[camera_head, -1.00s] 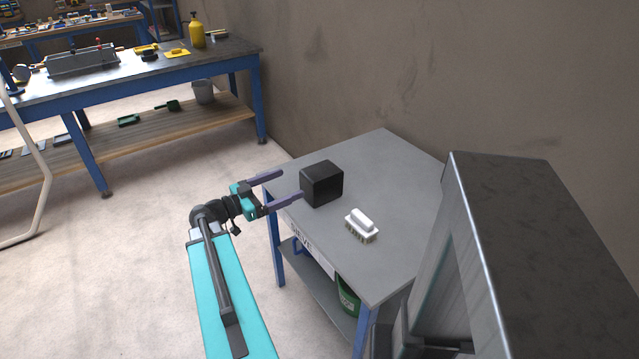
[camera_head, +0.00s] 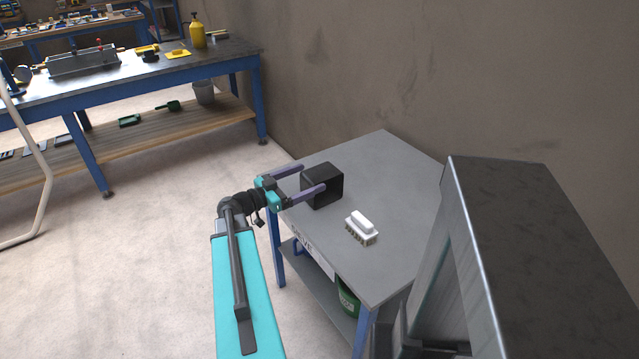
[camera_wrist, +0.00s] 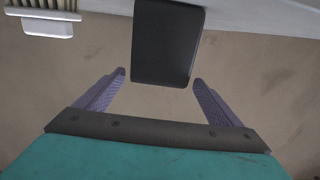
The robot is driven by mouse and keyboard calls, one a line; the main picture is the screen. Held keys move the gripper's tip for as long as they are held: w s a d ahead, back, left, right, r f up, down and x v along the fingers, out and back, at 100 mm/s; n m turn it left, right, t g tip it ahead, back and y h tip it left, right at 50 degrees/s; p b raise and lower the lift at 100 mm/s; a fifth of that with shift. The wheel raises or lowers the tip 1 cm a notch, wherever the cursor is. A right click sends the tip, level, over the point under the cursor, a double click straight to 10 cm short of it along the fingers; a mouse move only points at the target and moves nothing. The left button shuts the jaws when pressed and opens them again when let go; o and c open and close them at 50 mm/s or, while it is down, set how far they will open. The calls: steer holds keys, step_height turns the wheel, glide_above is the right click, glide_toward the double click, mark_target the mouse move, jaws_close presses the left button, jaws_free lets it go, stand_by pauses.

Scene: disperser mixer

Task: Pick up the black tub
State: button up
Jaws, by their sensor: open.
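The black tub (camera_head: 325,182), a dark box-like block, stands on the grey side table near its left edge. In the wrist view the tub (camera_wrist: 167,42) is centred beyond the fingertips. My gripper (camera_head: 312,177) is open, with its purple fingers reaching from the left toward the tub. In the head view the near finger overlaps the tub's front face and the far finger passes by its back left side. In the wrist view my gripper (camera_wrist: 160,78) has one fingertip at each side of the tub's near end, with gaps visible.
A white brush (camera_head: 362,226) lies on the table (camera_head: 385,160) right of the tub and shows in the wrist view (camera_wrist: 46,22). A large grey metal housing (camera_head: 540,250) stands at the right. A blue workbench (camera_head: 150,85) is at the back left.

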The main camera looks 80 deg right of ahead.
mark_target(322, 172)
steer(key=shift+s+d, duration=0.35)
steer(key=shift+s, duration=0.05)
steer(key=shift+p+x, duration=0.8)
steer(key=shift+x, duration=1.8)
steer(key=shift+r, duration=0.1)
steer(key=c, duration=1.6)
steer(key=shift+r+b, duration=0.55)
steer(key=shift+r, duration=4.45)
